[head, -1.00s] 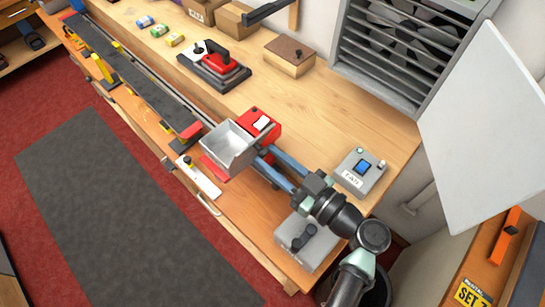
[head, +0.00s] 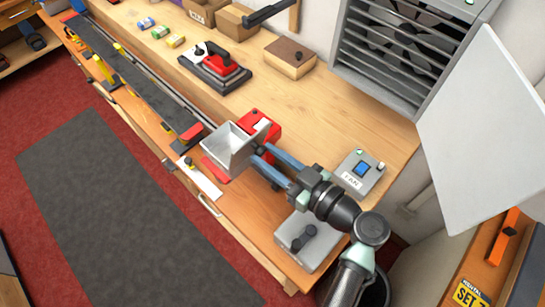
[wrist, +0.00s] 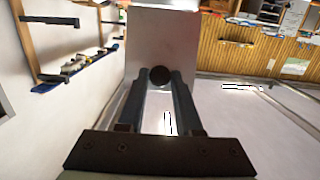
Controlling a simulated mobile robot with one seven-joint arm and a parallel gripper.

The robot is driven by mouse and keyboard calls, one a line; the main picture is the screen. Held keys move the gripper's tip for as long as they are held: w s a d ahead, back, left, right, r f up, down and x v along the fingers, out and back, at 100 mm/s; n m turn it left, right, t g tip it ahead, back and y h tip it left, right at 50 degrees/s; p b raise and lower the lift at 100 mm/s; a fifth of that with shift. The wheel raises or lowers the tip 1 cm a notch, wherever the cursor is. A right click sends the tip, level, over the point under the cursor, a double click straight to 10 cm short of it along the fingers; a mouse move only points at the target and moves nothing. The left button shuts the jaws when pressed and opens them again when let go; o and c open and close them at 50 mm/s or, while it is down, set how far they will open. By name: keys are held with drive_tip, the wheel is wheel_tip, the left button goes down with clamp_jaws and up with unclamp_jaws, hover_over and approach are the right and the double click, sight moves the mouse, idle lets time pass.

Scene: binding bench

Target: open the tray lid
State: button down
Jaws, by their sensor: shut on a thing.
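The pale grey metal tray (head: 220,140) sits on a red base at the bench's front edge in the head view. A grey panel that looks like its lid (head: 243,151) stands tilted up at the tray's right side. In the wrist view the lid (wrist: 160,35) is a flat pale plate facing me, with a dark round knob (wrist: 160,75) at its lower middle. My gripper (head: 259,155) reaches in from the right, its two blue-grey fingers shut on the knob. The fingers also show in the wrist view (wrist: 159,80). The hinge is hidden.
A red block (head: 266,126) is close behind the tray. A control box with a blue screen (head: 361,170) and a grey box with a dark handle (head: 308,242) are near my arm. A red-handled tool (head: 220,62) is farther back.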

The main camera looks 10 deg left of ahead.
drive_tip(key=shift+w+a+r+g+h+p, duration=0.4)
drive_tip(key=shift+a+r+h, duration=0.15)
drive_tip(key=shift+h, duration=0.15)
drive_tip(key=shift+f, duration=0.1)
drive_tip(key=c, duration=0.6)
unclamp_jaws()
drive_tip(key=shift+b+v, duration=2.75)
drive_tip(key=shift+v, duration=3.8)
